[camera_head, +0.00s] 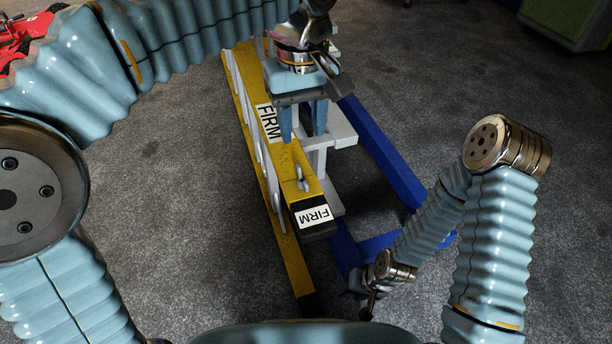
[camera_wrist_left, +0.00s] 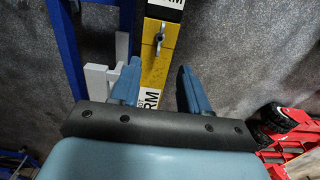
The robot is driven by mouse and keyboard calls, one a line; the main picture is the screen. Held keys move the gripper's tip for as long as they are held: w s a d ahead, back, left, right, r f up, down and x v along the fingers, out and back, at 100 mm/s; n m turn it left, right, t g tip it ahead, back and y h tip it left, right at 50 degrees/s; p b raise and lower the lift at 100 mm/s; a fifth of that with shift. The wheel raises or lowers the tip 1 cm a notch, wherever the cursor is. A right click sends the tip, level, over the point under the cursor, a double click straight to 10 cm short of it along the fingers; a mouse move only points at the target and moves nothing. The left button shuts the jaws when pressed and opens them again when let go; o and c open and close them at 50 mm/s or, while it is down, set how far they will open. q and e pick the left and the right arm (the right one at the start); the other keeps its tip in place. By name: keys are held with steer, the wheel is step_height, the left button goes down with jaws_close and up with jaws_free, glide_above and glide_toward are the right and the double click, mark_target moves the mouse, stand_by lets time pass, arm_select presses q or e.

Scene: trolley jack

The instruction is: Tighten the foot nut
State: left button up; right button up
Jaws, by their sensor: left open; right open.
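A grey wing-shaped nut (camera_head: 302,182) sits on top of the yellow beam (camera_head: 285,155), close to its black end cap with a FIRM label. I take it as the foot nut. The nut (camera_wrist_left: 159,38) also shows in the left wrist view, beyond the fingertips and a little left of the middle of the gap. My left gripper (camera_head: 304,132) is open and empty above the beam, apart from the nut, its two blue fingers pointing down. My right arm is folded at the right; its gripper's fingers do not show.
A second yellow bar (camera_head: 292,262) runs lower beside the beam. White blocks (camera_head: 340,130) and a blue frame (camera_head: 378,150) stand to its right. A red model vehicle (camera_head: 25,35) is at the far left, a green box (camera_head: 570,22) at the back right. Grey floor is clear around them.

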mark_target(302, 182)
arm_select(q)
step_height(302, 182, down, 13)
steer(key=b, duration=0.3)
steer(key=shift+r, duration=0.15)
